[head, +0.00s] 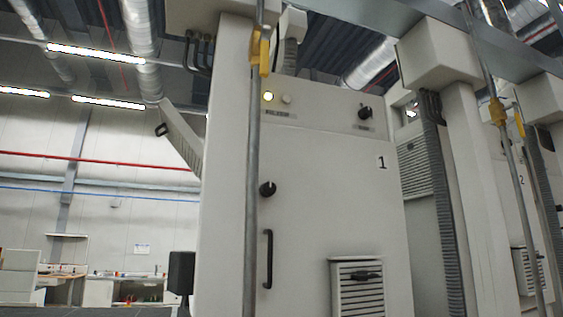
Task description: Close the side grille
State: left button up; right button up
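A light grey side grille (180,140) sticks out at a slant from the left side of the cabinet marked 1. Its upper end leans out to the left, away from the cabinet, and its lower end meets the cabinet's side edge. A black handle (161,129) is on its outer upper end. I see it nearly edge-on, with slats along its lower part. Its hinge and the opening behind it are hidden by the cabinet front. Neither of my grippers is in view.
A dark box-like object (181,272) stands left. Workbenches are far behind.

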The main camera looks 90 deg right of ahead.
aim_at(177, 131)
jog(key=z, duration=0.6)
jog(key=i, duration=0.55)
jog(key=z, duration=1.85)
jog(key=k, duration=0.85)
jog(key=u, duration=0.55)
jog(key=i, duration=1.5)
jog(key=z, duration=0.95)
